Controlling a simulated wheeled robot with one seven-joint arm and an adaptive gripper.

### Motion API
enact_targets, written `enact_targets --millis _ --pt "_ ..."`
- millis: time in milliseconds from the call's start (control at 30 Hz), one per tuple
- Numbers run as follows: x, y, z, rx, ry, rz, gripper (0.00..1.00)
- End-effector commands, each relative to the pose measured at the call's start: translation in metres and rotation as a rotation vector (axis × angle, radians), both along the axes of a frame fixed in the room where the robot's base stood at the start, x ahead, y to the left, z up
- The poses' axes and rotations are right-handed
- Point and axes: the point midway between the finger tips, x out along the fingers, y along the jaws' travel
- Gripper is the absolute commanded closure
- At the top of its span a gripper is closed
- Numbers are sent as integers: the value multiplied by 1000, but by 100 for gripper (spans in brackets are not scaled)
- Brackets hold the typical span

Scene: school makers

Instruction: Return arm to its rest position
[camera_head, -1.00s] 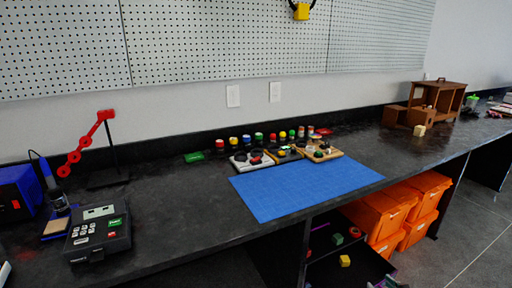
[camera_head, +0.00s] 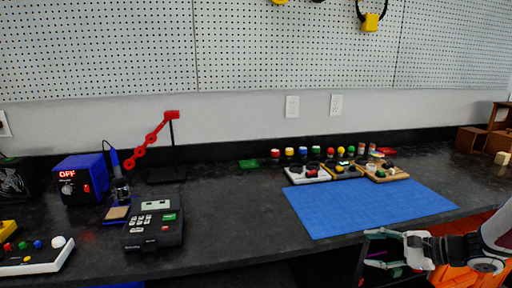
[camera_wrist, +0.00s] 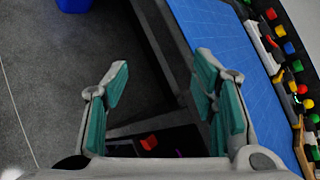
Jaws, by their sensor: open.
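My gripper (camera_head: 372,248) shows at the lower right of the head view, in front of the bench's front edge and just below the blue mat (camera_head: 370,207). Its fingers are apart and nothing is between them. In the wrist view my gripper (camera_wrist: 160,90) has its two teal-padded fingers spread wide, with the grey floor and a dark shelf below. The blue mat (camera_wrist: 235,70) lies to the right of the fingers there. My arm comes in from the right edge of the head view.
The black bench (camera_head: 240,215) carries a dark keypad device (camera_head: 153,228), a blue soldering station (camera_head: 82,180), a red jointed arm stand (camera_head: 155,140) and several small boards with coloured knobs (camera_head: 306,174). Orange bins (camera_head: 462,272) sit under the bench at right. A blue container (camera_wrist: 73,5) stands on the floor.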

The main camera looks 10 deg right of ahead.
Motion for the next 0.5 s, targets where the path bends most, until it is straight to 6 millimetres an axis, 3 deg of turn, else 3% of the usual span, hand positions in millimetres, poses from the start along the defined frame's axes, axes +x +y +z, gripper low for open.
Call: enact_targets --millis 100,267,500 --pt "-6 50 31 -103 -2 188 48" --pt "-31 111 65 -237 0 426 48" --pt "-89 183 101 -450 5 753 48"
